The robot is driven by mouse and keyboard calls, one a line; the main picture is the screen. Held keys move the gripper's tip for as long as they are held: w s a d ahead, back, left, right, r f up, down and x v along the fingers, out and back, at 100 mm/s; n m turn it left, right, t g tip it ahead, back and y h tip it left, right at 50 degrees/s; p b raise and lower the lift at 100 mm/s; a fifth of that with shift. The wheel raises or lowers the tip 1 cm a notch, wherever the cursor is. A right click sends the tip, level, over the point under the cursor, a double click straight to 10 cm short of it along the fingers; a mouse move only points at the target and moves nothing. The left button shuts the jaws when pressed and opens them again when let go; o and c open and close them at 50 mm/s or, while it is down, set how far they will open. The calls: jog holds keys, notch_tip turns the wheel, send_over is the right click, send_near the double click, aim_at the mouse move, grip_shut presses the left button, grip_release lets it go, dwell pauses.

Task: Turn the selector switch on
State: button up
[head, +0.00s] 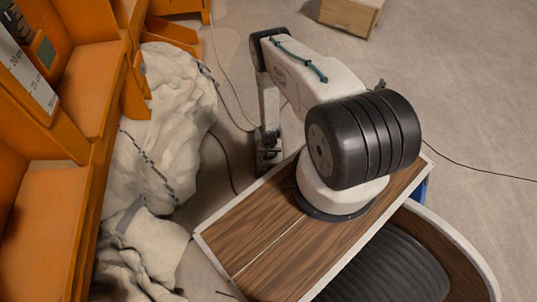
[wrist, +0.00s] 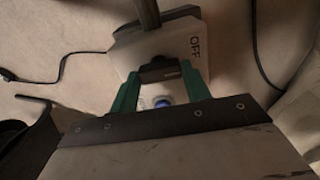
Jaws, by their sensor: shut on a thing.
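The selector switch is on a pale box (wrist: 182,44) marked "OFF" at the upper middle of the wrist view. Its black knob (wrist: 158,70) sits between the green fingertips of my gripper (wrist: 158,78), which is shut on it. A blue round part (wrist: 162,103) shows between the fingers, closer to the camera. The knob's exact angle is hard to read, and any "ON" mark is not seen. In the head view my gripper (head: 268,150) points down beside the wooden top, and the switch there is mostly hidden and too small to make out.
A wood-grained top (head: 262,235) with a pale rim carries my arm. A crumpled white cloth bag (head: 165,120) lies left of my gripper, beside orange shelving (head: 85,90). Thin cables (wrist: 62,65) run over the floor near the box. A wooden box (head: 350,15) stands at the back.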

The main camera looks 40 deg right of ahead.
jog(key=shift+o, duration=0.2)
jog(key=m, duration=0.6)
jog(key=shift+w, duration=0.2)
jog(key=m, duration=0.4)
jog(key=shift+w, duration=0.1)
jog(key=shift+m, duration=0.7)
jog(key=shift+c, duration=0.2)
jog(key=shift+o, duration=0.2)
jog(key=shift+w+d+r, duration=0.1)
jog(key=shift+d, duration=0.05)
jog(key=o, duration=0.7)
jog(key=shift+o, duration=1.3)
jog(key=shift+s, duration=0.2)
